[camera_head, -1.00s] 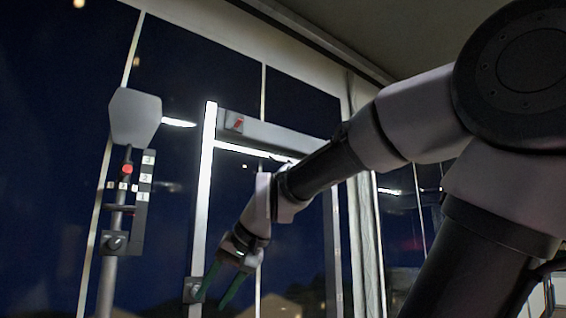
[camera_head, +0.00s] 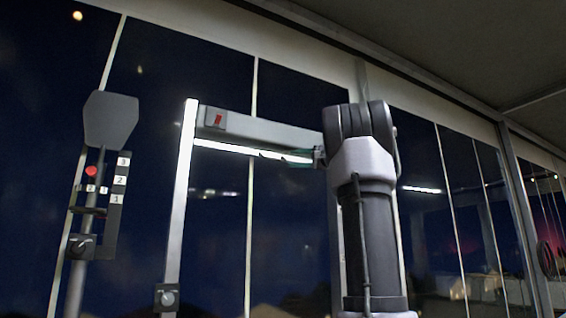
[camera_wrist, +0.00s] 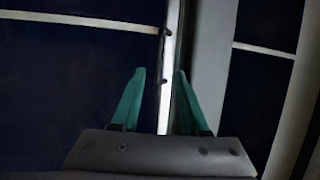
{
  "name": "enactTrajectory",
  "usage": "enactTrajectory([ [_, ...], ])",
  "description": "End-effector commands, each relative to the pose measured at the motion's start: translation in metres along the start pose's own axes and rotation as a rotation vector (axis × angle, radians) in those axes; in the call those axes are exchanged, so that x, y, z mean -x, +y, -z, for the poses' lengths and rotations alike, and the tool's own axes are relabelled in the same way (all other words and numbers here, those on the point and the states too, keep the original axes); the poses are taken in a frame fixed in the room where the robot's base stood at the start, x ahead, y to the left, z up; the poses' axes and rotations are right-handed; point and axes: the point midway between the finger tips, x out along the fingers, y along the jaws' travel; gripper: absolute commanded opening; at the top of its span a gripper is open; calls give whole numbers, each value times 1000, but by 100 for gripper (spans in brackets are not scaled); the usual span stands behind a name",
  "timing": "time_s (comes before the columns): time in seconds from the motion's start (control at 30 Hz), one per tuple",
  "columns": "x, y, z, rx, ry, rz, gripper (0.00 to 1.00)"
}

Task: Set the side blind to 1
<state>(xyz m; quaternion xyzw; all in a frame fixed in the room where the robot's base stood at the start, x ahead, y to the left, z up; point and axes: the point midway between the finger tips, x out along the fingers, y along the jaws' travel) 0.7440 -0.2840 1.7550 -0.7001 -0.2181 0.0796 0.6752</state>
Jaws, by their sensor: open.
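A post at the left carries a numbered scale (camera_head: 116,196) with 3 at the top, 2 in the middle and 1 at the bottom. A red knob (camera_head: 91,171) on the post sits between the 3 and 2 labels, nearer 2. A grey plate (camera_head: 110,120) tops this post. I cannot tell for certain which part is the side blind. My gripper (camera_wrist: 159,72) is open, with its green fingers on either side of a bright strip (camera_wrist: 165,100) in the wrist view. In the head view my arm mostly hides it, near the crossbar's right end.
A frame right of the scale has a bright upright (camera_head: 182,200), a grey crossbar (camera_head: 265,133) with a red-marked switch (camera_head: 217,119), and a light strip beneath. A dial (camera_head: 168,297) sits low on the frame and another dial (camera_head: 81,246) on the left post. Dark windows lie behind.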

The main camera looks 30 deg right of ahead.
Motion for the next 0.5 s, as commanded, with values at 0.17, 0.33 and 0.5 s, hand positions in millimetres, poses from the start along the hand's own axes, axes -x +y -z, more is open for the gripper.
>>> enactTrajectory([
  [0.17,-28,2,-2,-1,-4,-2,45],
  [0.33,-61,2,-2,0,-4,-3,45],
  [0.5,-88,2,-2,1,-3,-4,45],
])
